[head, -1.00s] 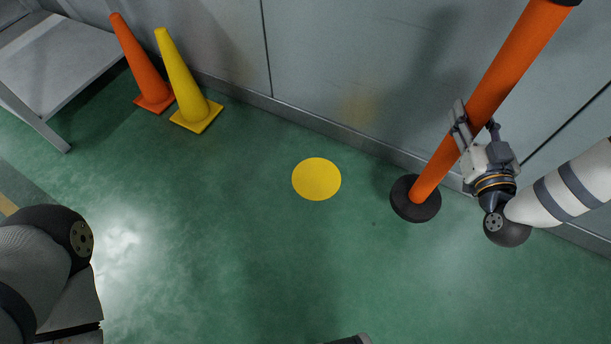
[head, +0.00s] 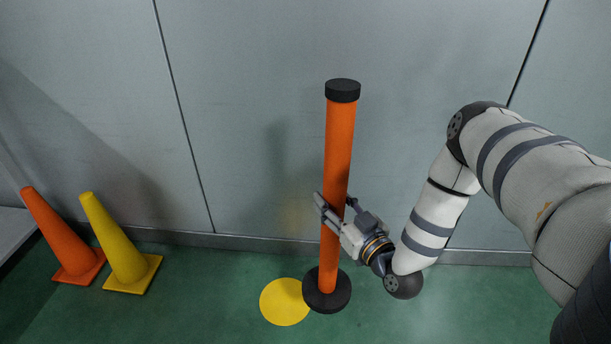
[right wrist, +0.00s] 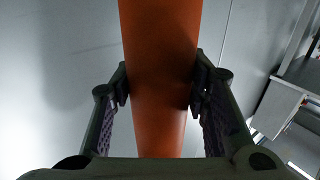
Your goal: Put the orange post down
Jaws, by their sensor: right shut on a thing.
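The orange post (head: 338,150) has a black cap and a round black base (head: 327,296). It stands close to upright in the head view. My right gripper (head: 334,212) is shut on the post around its middle. In the right wrist view, the fingers press on both sides of the post (right wrist: 160,70). The base overlaps the right edge of a yellow disc (head: 284,303) on the floor in the picture. I cannot tell whether the base touches the floor. My left gripper is not in view.
An orange cone (head: 60,240) and a yellow cone (head: 118,245) stand at the left by the wall. A grey wall (head: 240,110) is close behind the post. Green floor (head: 200,310) lies clear between the cones and the disc.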

